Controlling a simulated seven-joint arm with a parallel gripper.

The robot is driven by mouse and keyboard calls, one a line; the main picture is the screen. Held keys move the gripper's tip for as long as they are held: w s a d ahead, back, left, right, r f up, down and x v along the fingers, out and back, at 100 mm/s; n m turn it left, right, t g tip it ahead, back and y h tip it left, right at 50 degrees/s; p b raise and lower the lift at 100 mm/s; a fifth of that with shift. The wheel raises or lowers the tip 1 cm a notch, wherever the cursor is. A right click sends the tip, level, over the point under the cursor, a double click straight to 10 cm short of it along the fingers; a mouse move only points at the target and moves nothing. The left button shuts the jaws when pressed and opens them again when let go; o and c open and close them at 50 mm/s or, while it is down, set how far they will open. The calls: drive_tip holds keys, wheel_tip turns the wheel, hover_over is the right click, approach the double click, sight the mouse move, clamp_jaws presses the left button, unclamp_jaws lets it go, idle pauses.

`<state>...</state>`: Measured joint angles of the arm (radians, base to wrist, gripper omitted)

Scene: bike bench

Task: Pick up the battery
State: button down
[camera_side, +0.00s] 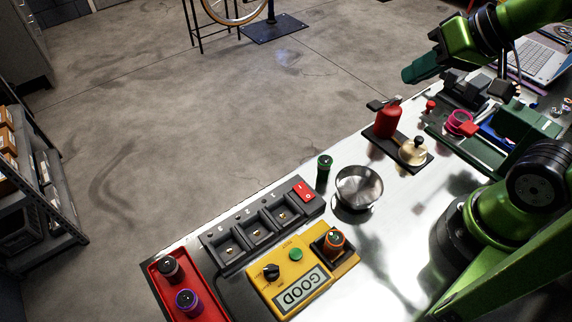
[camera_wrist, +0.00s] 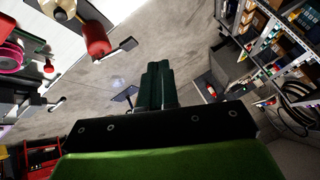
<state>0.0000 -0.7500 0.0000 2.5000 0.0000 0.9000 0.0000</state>
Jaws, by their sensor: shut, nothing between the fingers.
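In the side view, a green-banded battery (camera_side: 324,170) stands upright on the bench beside a metal bowl (camera_side: 359,188). An orange-topped battery (camera_side: 334,241) sits in the socket of the yellow tester (camera_side: 255,287), whose display reads GOOD. A dark red-ringed battery (camera_side: 171,268) and a purple-ringed battery (camera_side: 188,302) stand in the red tray (camera_side: 160,290). My gripper (camera_side: 407,76) is shut and empty, raised at the upper right, well away from the batteries. In the wrist view my gripper's fingers (camera_wrist: 157,68) are together, with no battery in sight.
A black charger with several bays (camera_side: 262,222) lies behind the tester. A red bottle (camera_side: 388,121) and a cream pot (camera_side: 413,151) stand on a dark stand. Green and black fixtures and a laptop (camera_side: 540,62) fill the far right. Bare bench lies right of the bowl.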

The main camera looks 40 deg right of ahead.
idle(0.3)
drive_tip(key=c, duration=0.7)
unclamp_jaws()
drive_tip(key=shift+o, duration=0.2)
drive_tip(key=m+g+h, duration=0.2)
drive_tip(key=m+g, duration=0.7)
drive_tip(key=m, duration=2.6)
hover_over(336, 236)
drive_tip(key=w, duration=0.2)
wheel_tip(336, 236, down, 5)
drive_tip(key=shift+y, duration=0.3)
drive_tip(key=f, duration=0.5)
drive_tip(key=s+f, duration=0.1)
drive_tip(key=f, duration=0.4)
drive_tip(key=s+f, duration=0.1)
drive_tip(key=f, duration=0.5)
